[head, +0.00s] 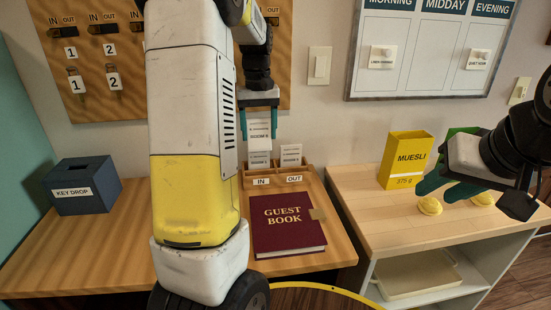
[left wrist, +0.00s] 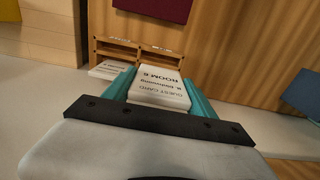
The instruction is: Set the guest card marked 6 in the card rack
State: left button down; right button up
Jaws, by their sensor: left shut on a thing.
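My left gripper (head: 259,122) is shut on a white guest card (head: 260,137), gripping its upper part. In the left wrist view the card (left wrist: 160,85) reads GUEST CARD and ROOM 6 between the teal fingertips (left wrist: 158,88). The wooden card rack (head: 311,179), with IN and OUT labels, stands below on the desk. The held card is above its IN side; I cannot tell whether its lower edge touches the rack. My right gripper (head: 452,160) appears open, beside the muesli box.
A red guest book (head: 287,224) lies in front of the rack. A blue key drop box (head: 83,186) stands at the left. A yellow muesli box (head: 407,160) and small yellow domed things (head: 430,206) are on the right shelf. A key board (head: 103,55) hangs behind.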

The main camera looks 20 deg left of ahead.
pick_arm(q)
notch_tip(320, 180, down, 12)
jog(key=shift+r, duration=0.25)
jog(key=shift+f, duration=0.1)
jog(key=shift+c, duration=1.4)
grip_release()
